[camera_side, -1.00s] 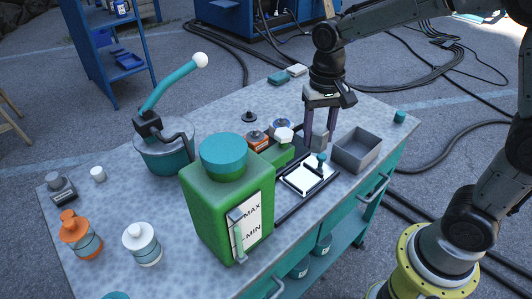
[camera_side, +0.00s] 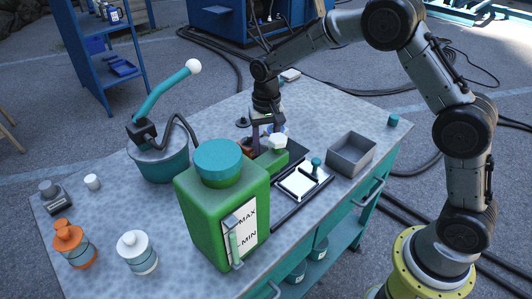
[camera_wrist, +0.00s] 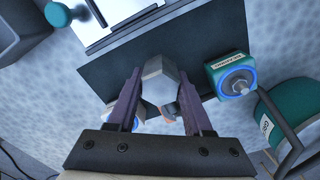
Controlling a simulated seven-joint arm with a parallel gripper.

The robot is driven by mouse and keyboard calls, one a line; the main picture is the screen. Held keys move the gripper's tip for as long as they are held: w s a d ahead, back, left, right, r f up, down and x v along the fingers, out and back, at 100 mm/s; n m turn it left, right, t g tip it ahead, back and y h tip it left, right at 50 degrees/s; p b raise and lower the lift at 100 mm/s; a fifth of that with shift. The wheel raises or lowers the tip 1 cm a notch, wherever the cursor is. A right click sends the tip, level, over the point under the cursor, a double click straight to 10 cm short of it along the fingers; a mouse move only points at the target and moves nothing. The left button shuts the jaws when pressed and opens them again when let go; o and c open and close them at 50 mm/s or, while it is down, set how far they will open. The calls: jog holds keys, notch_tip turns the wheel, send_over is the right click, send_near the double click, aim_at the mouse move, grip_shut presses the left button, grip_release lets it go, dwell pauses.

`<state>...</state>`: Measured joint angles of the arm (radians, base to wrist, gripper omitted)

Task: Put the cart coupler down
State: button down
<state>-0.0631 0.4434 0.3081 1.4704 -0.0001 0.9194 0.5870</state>
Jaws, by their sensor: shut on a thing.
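Whether the coupler touches anything below is hidden.
The big green jug (camera_side: 225,210) stands in front of my gripper. A white panel with a teal knob (camera_side: 303,181) and a grey open bin (camera_side: 351,155) lie to the right. A blue-ringed green part (camera_wrist: 233,80) is beside my right finger in the wrist view.

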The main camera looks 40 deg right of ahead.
jog(key=shift+f, duration=1.55)
jog(key=shift+f, duration=0.15)
jog(key=shift+c, duration=1.5)
grip_release()
